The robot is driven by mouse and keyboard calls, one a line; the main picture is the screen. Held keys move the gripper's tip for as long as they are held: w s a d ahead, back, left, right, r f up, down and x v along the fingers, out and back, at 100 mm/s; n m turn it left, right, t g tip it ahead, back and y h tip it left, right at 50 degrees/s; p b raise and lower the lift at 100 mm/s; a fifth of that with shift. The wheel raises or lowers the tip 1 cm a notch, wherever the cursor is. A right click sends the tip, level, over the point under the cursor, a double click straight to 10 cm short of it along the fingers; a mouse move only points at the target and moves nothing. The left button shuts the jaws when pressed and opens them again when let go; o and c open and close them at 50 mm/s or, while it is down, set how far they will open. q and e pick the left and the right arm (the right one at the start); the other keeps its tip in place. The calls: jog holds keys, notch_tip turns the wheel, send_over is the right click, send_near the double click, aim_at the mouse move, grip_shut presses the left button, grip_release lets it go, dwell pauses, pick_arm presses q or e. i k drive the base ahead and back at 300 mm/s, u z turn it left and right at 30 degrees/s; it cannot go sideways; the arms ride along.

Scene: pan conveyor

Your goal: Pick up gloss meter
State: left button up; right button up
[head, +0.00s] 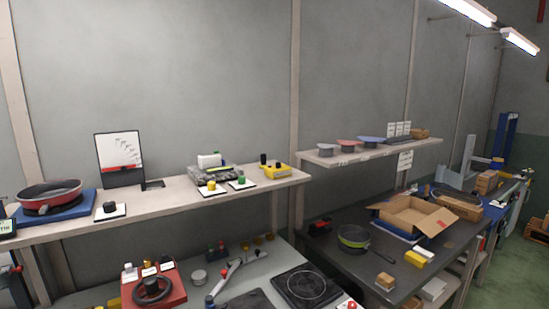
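I cannot tell for certain which item is the gloss meter; several small devices stand on the long upper shelf (165,196). A yellow device (277,171) with dark parts sits near the shelf's right end. Left of it is a dark grey device (212,175) with a white box (209,160) on top. In front of these are a yellow piece (211,185) and a green piece (241,180), each on a white pad. A small black piece (110,206) sits on another white pad further left. Neither of my grippers is in view.
A red-rimmed pan (50,196) sits on a blue base at the shelf's left. Below are a red unit with a black wheel (152,288) and a black hotplate (306,286).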

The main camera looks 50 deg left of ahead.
aim_at(212, 160)
jog(key=z, duration=0.25)
jog(key=i, duration=0.85)
jog(key=u, duration=0.55)
jog(key=i, duration=0.75)
jog(key=u, duration=0.75)
